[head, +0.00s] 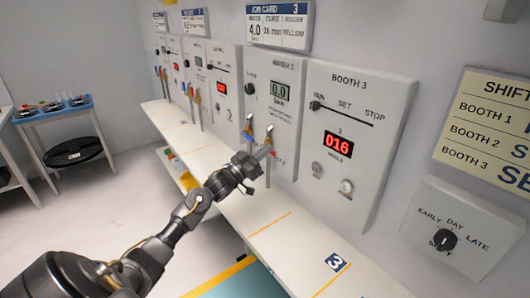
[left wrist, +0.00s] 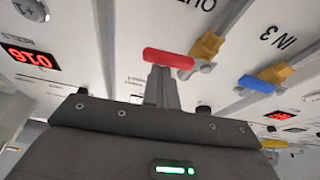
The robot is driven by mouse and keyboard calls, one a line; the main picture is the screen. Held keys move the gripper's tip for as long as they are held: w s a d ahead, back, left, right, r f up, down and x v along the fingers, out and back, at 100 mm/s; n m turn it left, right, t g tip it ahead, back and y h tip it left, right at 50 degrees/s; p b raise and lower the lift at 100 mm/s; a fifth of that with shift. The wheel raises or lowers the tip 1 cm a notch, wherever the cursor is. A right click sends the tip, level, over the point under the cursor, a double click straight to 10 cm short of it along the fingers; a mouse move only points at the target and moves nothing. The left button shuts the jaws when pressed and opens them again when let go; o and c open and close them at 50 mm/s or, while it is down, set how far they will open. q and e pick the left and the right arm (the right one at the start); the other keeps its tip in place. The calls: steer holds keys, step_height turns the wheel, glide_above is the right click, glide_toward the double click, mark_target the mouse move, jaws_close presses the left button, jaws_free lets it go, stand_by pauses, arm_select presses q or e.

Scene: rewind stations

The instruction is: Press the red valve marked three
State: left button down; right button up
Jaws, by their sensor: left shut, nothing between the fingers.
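The red valve handle (left wrist: 168,58) sits on a yellow valve body on a pipe in the left wrist view. The lettering beside it reads as part of "OUT"; its number is hidden. A blue valve handle (left wrist: 257,85) is to its right, by the lettering "IN 3". My left gripper (left wrist: 161,72) is shut and empty, its fingertips right at the red handle. I cannot tell whether they touch. In the head view my left gripper (head: 264,152) is in front of the pipes left of the Booth 3 panel and partly hides them. My right gripper is not in view.
The Booth 3 panel (head: 352,125) shows a red 016. A narrow white shelf (head: 290,240) runs along the wall below the panels. A shift selector knob (head: 444,240) is at the right. A blue-topped cart (head: 62,125) stands at the far left, with open floor between.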

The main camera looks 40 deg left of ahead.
arm_select(q)
steer(key=shift+d+f, duration=0.1)
steer(key=shift+f, duration=0.05)
stand_by(0.6)
step_height(320, 180, up, 5)
steer(key=p, duration=0.4)
steer(key=f+b+v, duration=0.1)
steer(key=b+v, duration=0.2)
steer(key=v, duration=0.7)
steer(key=shift+b, duration=0.35)
steer(key=shift+w, duration=0.1)
